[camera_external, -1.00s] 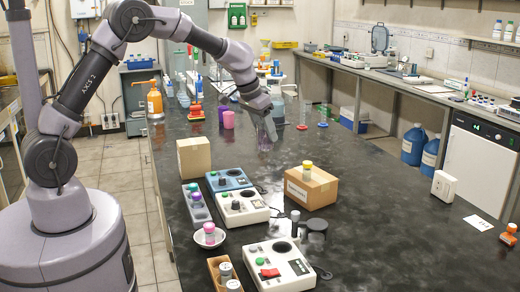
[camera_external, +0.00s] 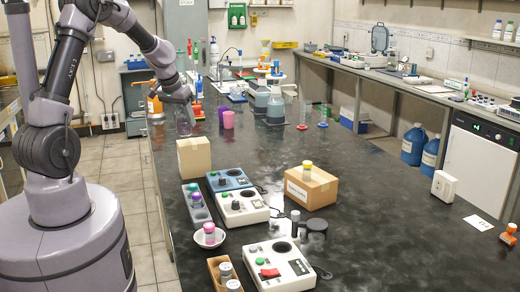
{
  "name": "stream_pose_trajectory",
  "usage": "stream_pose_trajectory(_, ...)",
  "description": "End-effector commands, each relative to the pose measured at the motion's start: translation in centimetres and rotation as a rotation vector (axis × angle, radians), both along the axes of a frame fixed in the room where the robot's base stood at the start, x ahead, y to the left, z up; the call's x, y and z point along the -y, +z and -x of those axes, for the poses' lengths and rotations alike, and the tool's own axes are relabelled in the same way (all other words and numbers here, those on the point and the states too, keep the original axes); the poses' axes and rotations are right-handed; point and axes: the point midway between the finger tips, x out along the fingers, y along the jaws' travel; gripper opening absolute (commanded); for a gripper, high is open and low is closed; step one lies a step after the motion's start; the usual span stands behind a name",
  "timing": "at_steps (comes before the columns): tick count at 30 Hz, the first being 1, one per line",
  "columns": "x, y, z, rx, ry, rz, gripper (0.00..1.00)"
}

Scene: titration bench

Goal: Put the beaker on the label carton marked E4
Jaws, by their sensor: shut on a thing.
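My gripper (camera_external: 180,101) is shut on a clear glass beaker (camera_external: 183,122) at the left side of the black bench, behind the plain carton. The beaker hangs roughly upright below the fingers; I cannot tell whether its bottom touches the bench. The marking E4 is not readable on either carton.
Blue (camera_external: 229,180) and white (camera_external: 242,206) instruments stand between the cartons and the front, with another white instrument (camera_external: 279,268) nearer. Purple (camera_external: 222,115) and pink (camera_external: 229,119) cups stand right of the beaker. The bench right of the labelled carton is mostly clear.

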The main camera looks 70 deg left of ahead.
Motion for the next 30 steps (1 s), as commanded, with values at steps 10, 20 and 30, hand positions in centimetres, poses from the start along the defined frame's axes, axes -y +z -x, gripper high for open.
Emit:
stream_pose_trajectory(10, -3.2, -2.1, -3.2, -0.001, 0.0, 0.003, 0.09)
stream_pose_trajectory(20, -3.2, -3.9, -3.2, 0.0, 0.0, 0.0, 0.09)
stream_pose_trajectory(30, -3.2, -4.3, -3.1, 0.0, 0.0, 0.0, 0.72)
